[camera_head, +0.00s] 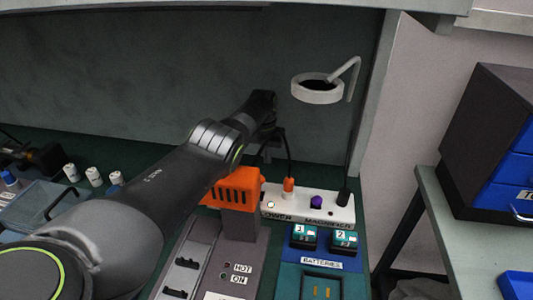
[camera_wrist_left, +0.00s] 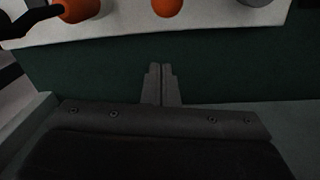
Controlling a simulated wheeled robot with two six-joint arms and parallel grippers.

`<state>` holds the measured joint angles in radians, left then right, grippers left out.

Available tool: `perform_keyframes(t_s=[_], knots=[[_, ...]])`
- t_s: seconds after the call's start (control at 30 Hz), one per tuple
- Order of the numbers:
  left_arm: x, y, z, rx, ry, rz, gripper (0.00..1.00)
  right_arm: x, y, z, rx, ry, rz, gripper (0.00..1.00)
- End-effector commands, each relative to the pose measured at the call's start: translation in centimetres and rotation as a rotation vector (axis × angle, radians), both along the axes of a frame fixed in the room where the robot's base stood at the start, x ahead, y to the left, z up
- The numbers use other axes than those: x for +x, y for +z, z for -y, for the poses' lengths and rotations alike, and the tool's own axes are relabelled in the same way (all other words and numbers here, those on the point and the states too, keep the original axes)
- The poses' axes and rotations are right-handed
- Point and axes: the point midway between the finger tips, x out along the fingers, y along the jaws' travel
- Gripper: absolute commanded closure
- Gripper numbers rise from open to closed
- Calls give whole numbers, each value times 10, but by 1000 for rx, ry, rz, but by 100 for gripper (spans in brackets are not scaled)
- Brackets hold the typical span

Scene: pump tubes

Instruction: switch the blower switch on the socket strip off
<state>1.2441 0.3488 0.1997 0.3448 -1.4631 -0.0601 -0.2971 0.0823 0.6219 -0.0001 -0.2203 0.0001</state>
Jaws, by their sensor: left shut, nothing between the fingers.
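A purple knob (camera_head: 316,202) and a black plug (camera_head: 343,198) are further right. My left gripper (camera_head: 273,133) is above and behind the strip, its fingers hard to see. In the left wrist view the gripper (camera_wrist_left: 161,68) is shut and empty, apart from the strip (camera_wrist_left: 125,20). An orange round part (camera_wrist_left: 167,7) is cut off above it. My right gripper is not in view.
An orange slotted block (camera_head: 237,187) stands left of the strip. Batteries (camera_head: 303,237) sit in a teal charger in front of it. A ring-shaped magnifier (camera_head: 317,90) hangs above. A back wall and a right side panel bound the bench.

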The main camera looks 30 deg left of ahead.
Motion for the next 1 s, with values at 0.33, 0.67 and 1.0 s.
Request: perform_keyframes(t_s=[0.33,0.67,1.0], knots=[[1,-47,3,0,-1,1,100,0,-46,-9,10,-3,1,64],[-10,-33,3,1,-1,0,100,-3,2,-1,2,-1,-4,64],[-25,-29,4,1,-1,1,100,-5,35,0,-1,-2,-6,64]])
